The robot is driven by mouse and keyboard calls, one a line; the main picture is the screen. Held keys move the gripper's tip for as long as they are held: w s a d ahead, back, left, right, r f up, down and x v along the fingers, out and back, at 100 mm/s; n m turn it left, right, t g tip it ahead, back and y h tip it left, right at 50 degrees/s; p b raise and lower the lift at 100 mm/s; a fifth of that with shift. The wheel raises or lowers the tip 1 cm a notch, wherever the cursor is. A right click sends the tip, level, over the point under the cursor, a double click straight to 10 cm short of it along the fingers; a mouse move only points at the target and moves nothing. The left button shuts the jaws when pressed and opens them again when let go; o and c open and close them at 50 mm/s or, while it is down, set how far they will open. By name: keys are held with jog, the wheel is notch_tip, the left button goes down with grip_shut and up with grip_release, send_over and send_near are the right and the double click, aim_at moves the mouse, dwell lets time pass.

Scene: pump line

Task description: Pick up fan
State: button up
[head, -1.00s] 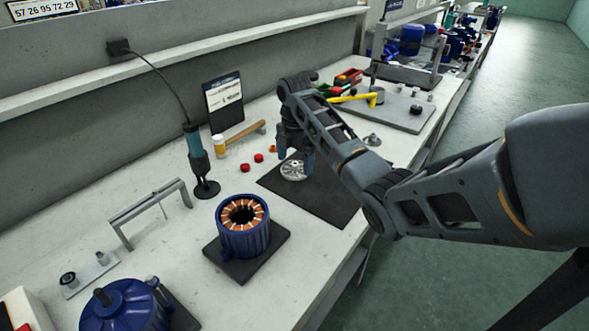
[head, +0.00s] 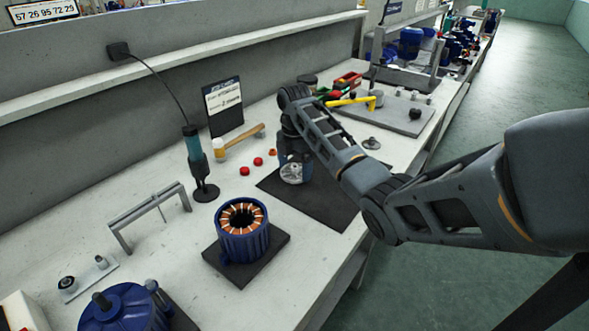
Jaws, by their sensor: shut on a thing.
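The fan (head: 291,173) is a small silvery, finned disc over the black mat (head: 330,197) near the middle of the bench. My gripper (head: 293,165) reaches down at the fan, with a finger at each side, and is shut on it. The top and back of the fan are partly hidden by my gripper. I cannot tell whether the fan still touches the mat.
A blue motor housing with copper windings (head: 243,233) stands in front. Red caps (head: 245,171), a mallet (head: 240,138), a black sign (head: 225,106) and an upright tool (head: 195,160) are to the left. A grey board (head: 400,118) with a yellow tool lies behind.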

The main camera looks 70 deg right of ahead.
aim_at(297, 166)
jog(key=r, duration=0.4)
jog(key=shift+s+d+r, duration=0.15)
jog(key=shift+s+d, duration=0.15)
jog(key=shift+s, duration=0.05)
jog(key=s+d+r+p, duration=0.4)
jog(key=s+d+r, duration=0.1)
jog(key=s, duration=0.4)
jog(key=shift+d+r, duration=0.4)
jog(key=shift+r, duration=0.35)
